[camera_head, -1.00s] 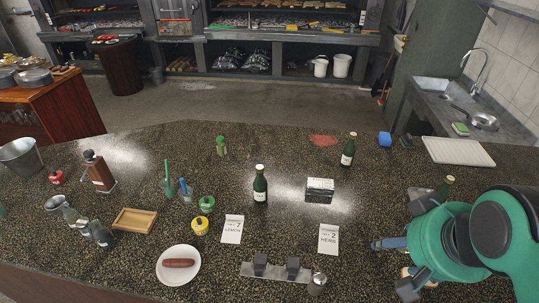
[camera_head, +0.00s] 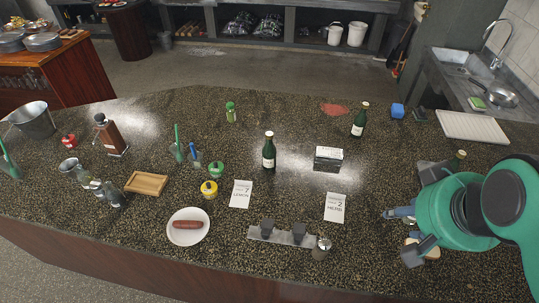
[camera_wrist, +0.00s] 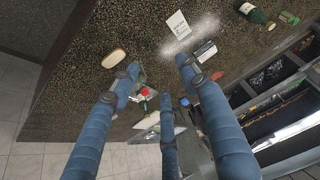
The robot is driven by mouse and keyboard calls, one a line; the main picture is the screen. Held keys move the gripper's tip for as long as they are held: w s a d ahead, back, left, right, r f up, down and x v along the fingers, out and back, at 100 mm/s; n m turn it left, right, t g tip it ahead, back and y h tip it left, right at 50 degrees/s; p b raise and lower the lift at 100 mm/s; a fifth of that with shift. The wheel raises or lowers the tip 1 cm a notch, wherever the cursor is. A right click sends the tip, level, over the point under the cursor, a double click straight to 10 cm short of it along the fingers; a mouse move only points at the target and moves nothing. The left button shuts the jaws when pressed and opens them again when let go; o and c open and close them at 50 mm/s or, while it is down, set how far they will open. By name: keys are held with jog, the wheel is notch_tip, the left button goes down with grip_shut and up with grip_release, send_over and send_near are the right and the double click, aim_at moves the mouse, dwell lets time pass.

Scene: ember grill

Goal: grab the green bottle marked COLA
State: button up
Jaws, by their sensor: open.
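Several dark green bottles with pale labels stand upright on the speckled counter (camera_head: 330,255); the label words are too small to read. One bottle (camera_head: 269,152) is near the middle, one (camera_head: 360,120) at the back right. Another bottle (camera_head: 460,157) is partly hidden behind my arm at the right. My gripper (camera_head: 400,237) is open over the right front of the counter, apart from the bottles. In the wrist view its blue fingers (camera_wrist: 158,75) are spread with nothing held between them. A green bottle (camera_wrist: 256,14) shows at that view's upper right, away from the fingers.
Cards reading LEMON (camera_head: 240,194) and HERB (camera_head: 335,207) lie near a dark box (camera_head: 328,157). A plate with a sausage (camera_head: 188,240), a metal rack (camera_head: 282,236) and a shaker (camera_head: 321,249) are at the front. A white board (camera_head: 471,127) is at the back right.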

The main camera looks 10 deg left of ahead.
jog(key=n+g+y+p, duration=0.2)
jog(key=n+p, duration=0.3)
jog(key=p, duration=0.4)
send_over(268, 134)
jog(key=s+d, duration=0.2)
jog(key=s, duration=0.2)
notch_tip(268, 134, down, 8)
jog(key=shift+s+d+f, duration=0.1)
jog(key=shift+s+f, duration=0.1)
jog(key=shift+s, duration=0.05)
jog(key=shift+f, duration=0.15)
jog(key=shift+w+x, duration=0.2)
jog(key=shift+x, duration=4)
